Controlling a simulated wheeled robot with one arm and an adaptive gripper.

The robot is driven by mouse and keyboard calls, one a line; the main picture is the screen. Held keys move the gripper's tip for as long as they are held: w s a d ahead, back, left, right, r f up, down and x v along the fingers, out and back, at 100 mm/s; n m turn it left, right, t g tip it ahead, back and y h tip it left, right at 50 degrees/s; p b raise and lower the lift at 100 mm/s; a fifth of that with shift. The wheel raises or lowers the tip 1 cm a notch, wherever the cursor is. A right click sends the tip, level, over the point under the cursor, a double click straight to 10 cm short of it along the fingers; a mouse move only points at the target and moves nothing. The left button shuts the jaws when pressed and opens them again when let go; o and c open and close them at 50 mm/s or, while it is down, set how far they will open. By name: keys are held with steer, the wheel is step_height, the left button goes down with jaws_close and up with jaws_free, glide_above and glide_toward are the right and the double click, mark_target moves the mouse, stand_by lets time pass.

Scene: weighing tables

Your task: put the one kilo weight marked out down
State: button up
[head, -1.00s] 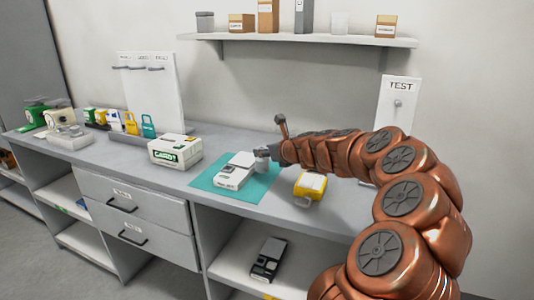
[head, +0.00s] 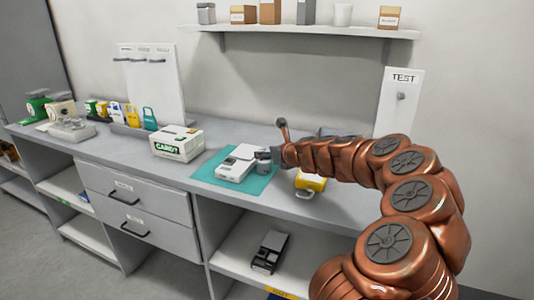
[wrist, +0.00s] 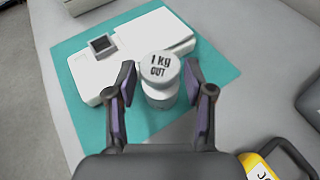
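The one kilo weight (wrist: 160,82), a pale grey knobbed cylinder marked "1 kg OUT", stands upright between my fingers in the wrist view. It also shows in the head view (head: 263,160), beside the white scale (wrist: 150,45) on the teal mat (wrist: 82,112). My gripper (wrist: 162,85) has one finger on each side of the weight, with a narrow gap at each side, so it looks open around it. The weight appears to rest on the mat, near the scale's front right; its underside is hidden.
A yellow-labelled object with a handle (head: 312,183) lies right of the mat. A white box (head: 178,143) stands to the left. A "TEST" board (head: 397,105) stands behind my arm.

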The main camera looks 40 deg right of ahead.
steer(key=shift+o, duration=0.9)
steer(key=shift+s+r, duration=0.1)
steer(key=shift+r, duration=0.05)
steer(key=v, duration=1.1)
steer(key=shift+s+r, duration=0.2)
steer(key=shift+s, duration=0.15)
steer(key=shift+a, duration=0.1)
